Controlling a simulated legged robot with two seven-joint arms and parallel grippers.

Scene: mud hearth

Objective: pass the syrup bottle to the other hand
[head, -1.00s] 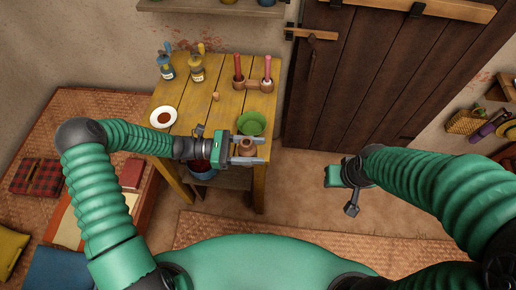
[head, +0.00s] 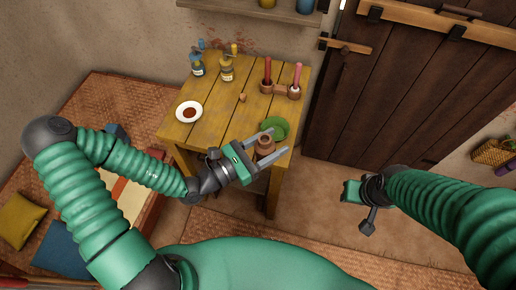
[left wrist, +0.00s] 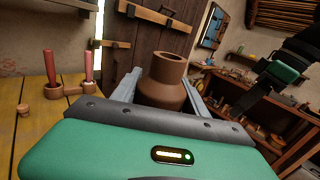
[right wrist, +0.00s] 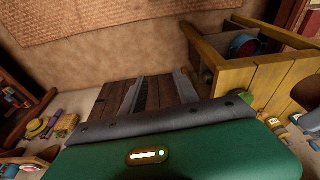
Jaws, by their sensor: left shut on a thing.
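The syrup bottle is a brown, round-shouldered vessel (head: 264,146) with a short, wide neck. My left gripper (head: 275,146) is shut on it, one finger on each side, above the table's front right corner. In the left wrist view the bottle (left wrist: 164,83) stands roughly upright between the fingers, its lower part hidden by the gripper body. My right gripper (head: 352,191) is well to the right of the bottle, over the floor, its fingers not clear in the head view. In the right wrist view its two fingers (right wrist: 157,93) stand apart with nothing between them.
Open floor lies between my grippers.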

